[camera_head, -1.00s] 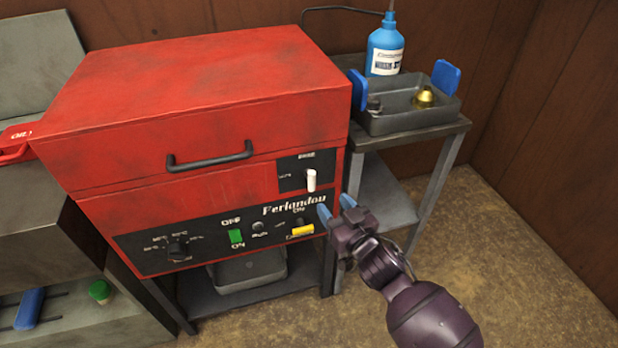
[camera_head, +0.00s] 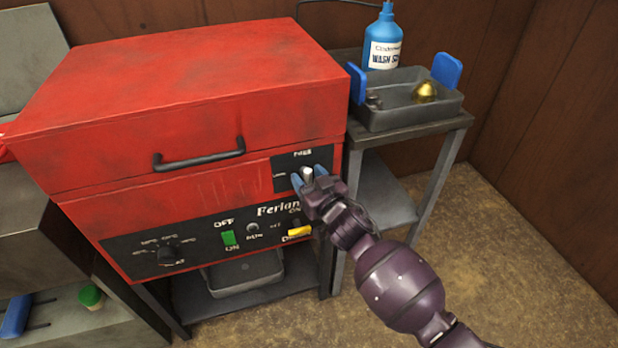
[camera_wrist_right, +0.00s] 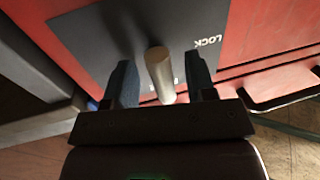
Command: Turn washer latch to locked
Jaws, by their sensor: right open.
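The red parts washer (camera_head: 190,90) stands with its lid down. Its white latch knob (camera_head: 307,174) sits on a small black plate (camera_head: 285,163) at the upper right of the front, with lettering above and to the left. My right gripper (camera_head: 308,180) is at this plate, open, with its blue fingertips on either side of the knob. In the right wrist view the pale latch knob (camera_wrist_right: 160,72) stands between the two dark fingers, with a visible gap on each side. The word LOCK shows on the plate at the right there. My left gripper is not in view.
Below the latch are a dial (camera_head: 170,254), a green switch (camera_head: 228,238) and a yellow switch (camera_head: 299,231). The black lid handle (camera_head: 198,160) is left of the latch. A side table (camera_head: 410,135) holds a grey tray (camera_head: 400,122) and a blue bottle (camera_head: 385,40).

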